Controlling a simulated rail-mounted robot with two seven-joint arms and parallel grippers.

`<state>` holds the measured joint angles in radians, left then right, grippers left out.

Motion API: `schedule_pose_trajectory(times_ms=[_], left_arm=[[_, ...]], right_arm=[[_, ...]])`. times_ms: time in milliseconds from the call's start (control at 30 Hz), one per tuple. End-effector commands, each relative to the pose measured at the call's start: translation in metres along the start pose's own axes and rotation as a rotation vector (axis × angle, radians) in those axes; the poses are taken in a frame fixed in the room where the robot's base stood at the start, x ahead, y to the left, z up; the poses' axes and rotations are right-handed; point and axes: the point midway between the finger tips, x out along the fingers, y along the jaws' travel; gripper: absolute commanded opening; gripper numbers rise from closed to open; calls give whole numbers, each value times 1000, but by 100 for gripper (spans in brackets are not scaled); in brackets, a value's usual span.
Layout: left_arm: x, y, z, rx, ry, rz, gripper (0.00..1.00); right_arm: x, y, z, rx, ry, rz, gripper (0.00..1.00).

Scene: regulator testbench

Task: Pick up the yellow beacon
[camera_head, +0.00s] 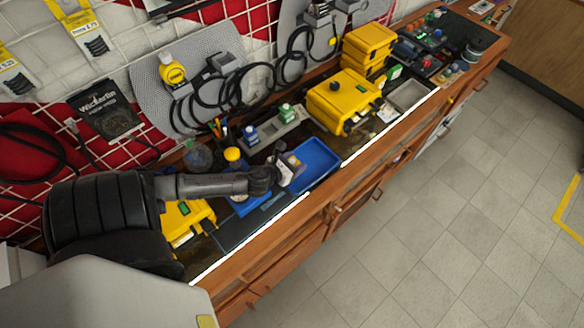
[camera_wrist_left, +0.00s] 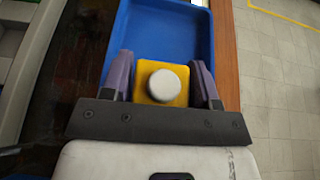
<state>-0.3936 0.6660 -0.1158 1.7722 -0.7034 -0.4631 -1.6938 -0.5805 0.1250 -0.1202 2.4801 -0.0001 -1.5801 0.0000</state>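My left gripper (camera_head: 282,176) reaches in from the left over the bench, beside a blue tray. In the left wrist view its two purple-grey fingers (camera_wrist_left: 162,78) stand well apart. A square yellow piece with a round white top (camera_wrist_left: 163,85), which looks like the beacon, lies between them. Its sides look very near both fingers, and I cannot tell whether they touch. In the head view the piece is mostly hidden by the gripper. My right gripper is not in view.
The blue tray (camera_head: 316,155) lies just past the gripper and looks empty in the left wrist view (camera_wrist_left: 163,30). A yellow case (camera_head: 343,100) and stacked yellow boxes (camera_head: 368,45) stand farther right. Black hoses (camera_head: 215,103) hang behind. The bench's wooden front edge (camera_head: 330,200) is close.

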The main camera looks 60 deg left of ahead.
Motion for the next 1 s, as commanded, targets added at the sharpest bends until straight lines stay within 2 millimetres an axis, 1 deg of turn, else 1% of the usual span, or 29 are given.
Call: schedule_pose_trajectory(times_ms=[33,333,567,733,867,967,1000], left_arm=[[0,0,0,0,0,0,50],[0,0,0,0,0,0,21],[0,0,1,0,-1,0,20],[-3,0,8,2,-3,-1,20],[-8,0,21,4,-3,-2,20],[-15,0,38,6,-5,-3,20],[-16,-6,44,2,-6,-6,20]], right_arm=[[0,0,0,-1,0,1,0],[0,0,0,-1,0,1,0],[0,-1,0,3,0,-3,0],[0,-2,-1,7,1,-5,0],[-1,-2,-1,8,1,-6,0],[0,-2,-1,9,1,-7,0],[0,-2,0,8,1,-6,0]])
